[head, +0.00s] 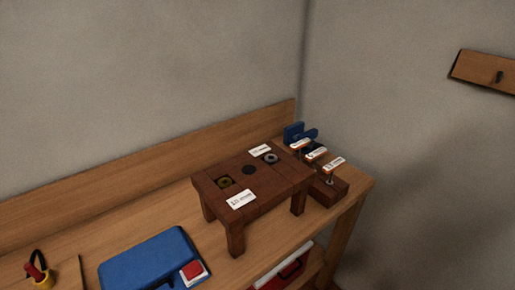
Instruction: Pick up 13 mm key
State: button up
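Several keys with white-and-red labels stand in a dark wooden holder (332,189) at the right of the bench in the head view. The front label (334,163), the middle label (316,154) and the rear label (299,144) are too small to read surely, so I cannot tell which marks the 13 mm key. A thin metal shank shows under the front label. My gripper is not in view.
A small dark wooden stand (220,204) with fittings and white labels is just left of the holder. A blue vise-like object (294,131) is behind the holder. A blue box (145,262) with a red button (192,270) lies front left. A wall board (480,72) hangs right.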

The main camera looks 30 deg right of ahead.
aim_at(330, 167)
jog(key=j+z, duration=0.25)
jog(key=z, duration=0.2)
jog(key=j+z, duration=0.25)
jog(key=z, duration=0.15)
